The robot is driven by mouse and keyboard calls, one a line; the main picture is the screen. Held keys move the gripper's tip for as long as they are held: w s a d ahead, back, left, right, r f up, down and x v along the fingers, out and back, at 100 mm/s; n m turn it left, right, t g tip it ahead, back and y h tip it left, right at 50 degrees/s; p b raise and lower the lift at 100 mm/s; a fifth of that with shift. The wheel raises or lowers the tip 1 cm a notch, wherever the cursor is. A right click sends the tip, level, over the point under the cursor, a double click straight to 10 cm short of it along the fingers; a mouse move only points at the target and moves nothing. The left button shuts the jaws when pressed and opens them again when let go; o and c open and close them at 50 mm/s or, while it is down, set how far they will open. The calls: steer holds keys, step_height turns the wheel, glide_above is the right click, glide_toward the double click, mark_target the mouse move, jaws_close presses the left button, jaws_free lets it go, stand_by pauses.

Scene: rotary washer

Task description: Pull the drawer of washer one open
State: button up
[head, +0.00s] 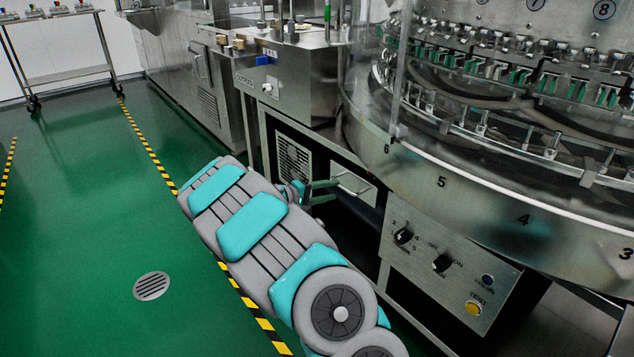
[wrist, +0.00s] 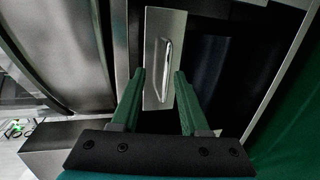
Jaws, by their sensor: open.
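The drawer front (head: 354,183) is a small pale metal panel low on the washer, left of the control panel. It also shows in the wrist view (wrist: 154,95), with a bright bar handle (wrist: 161,68) on it. The handle shows as a thin bar in the head view (head: 350,186). My gripper (wrist: 159,78) is open, with its two green fingers on either side of the panel's lower part in the wrist view. In the head view my gripper (head: 335,190) is at the left of the drawer front. I cannot tell whether the fingers touch it.
A control panel (head: 443,262) with knobs and a yellow button is to the right of the drawer. The round washer rim (head: 480,192) overhangs above. A vented panel (head: 294,160) is to the left. The green floor (head: 90,250) at left is clear, with a drain (head: 152,286).

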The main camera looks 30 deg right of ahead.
steer(key=shift+n+t, duration=0.4)
steer(key=shift+t, duration=0.1)
steer(key=shift+w+d+f+p, duration=0.15)
steer(key=shift+w+d+f, duration=0.45)
steer(key=shift+d, duration=0.5)
steer(key=shift+w+d+f+p, duration=0.1)
steer(key=shift+w+d+f, duration=0.25)
steer(key=shift+w+d, duration=0.55)
steer(key=shift+w+d+f+p, duration=0.15)
steer(key=shift+w+d+f, duration=0.3)
steer(key=shift+d, duration=0.85)
steer(key=shift+c, duration=0.4)
jaws_close()
